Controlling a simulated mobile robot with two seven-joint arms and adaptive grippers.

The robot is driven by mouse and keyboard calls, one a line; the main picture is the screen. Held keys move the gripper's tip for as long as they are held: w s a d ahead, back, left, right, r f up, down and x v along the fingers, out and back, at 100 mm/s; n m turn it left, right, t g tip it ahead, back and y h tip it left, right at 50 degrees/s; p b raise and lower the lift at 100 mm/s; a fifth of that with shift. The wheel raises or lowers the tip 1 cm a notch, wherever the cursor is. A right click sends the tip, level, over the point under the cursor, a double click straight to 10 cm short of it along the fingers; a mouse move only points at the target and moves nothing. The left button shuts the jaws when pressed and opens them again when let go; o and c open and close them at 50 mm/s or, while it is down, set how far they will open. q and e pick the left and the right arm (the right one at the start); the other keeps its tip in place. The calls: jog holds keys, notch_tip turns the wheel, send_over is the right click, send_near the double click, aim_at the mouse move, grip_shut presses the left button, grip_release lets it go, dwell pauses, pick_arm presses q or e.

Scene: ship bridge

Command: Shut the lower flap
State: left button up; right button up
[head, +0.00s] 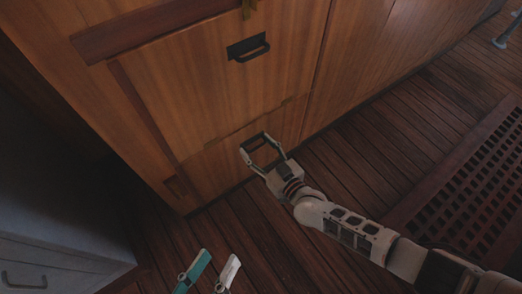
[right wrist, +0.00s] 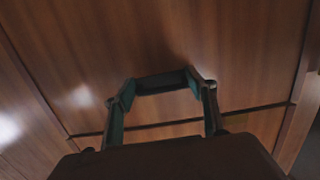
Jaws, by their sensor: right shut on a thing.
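The wooden cabinet front has a panel with a black handle (head: 248,47) in its upper part. A seam with small brass pieces runs below that panel, above a lower wooden panel (head: 222,168). My right gripper (head: 253,142) is in front of the lower part, shut on a dark bar-like handle. In the right wrist view, this dark handle (right wrist: 163,81) spans between the teal fingertips, close to the wood. I cannot tell how far the flap stands out. My left gripper (head: 211,270) is at the bottom edge, its fingers apart and empty, away from the cabinet.
A grey drawer unit (head: 60,240) stands at the lower left. A dark wooden ledge (head: 150,30) crosses the cabinet above the handled panel. The plank floor (head: 350,160) is clear in front, with a dark grating (head: 480,180) at the right.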

jog(key=shift+w+a+r, duration=0.15)
jog(key=shift+w+r, duration=0.35)
jog(key=shift+r, duration=0.25)
jog(key=o, duration=1.2)
jog(key=shift+a, duration=0.1)
jog(key=shift+o, duration=0.2)
jog(key=shift+s, duration=0.1)
jog(key=shift+s+d+f, duration=0.15)
jog(key=shift+s+d, duration=0.1)
jog(key=f+v, duration=0.1)
jog(key=v, duration=1)
jog(key=shift+s+d+r, duration=0.2)
jog(key=shift+s, duration=0.1)
jog(key=shift+r, duration=0.1)
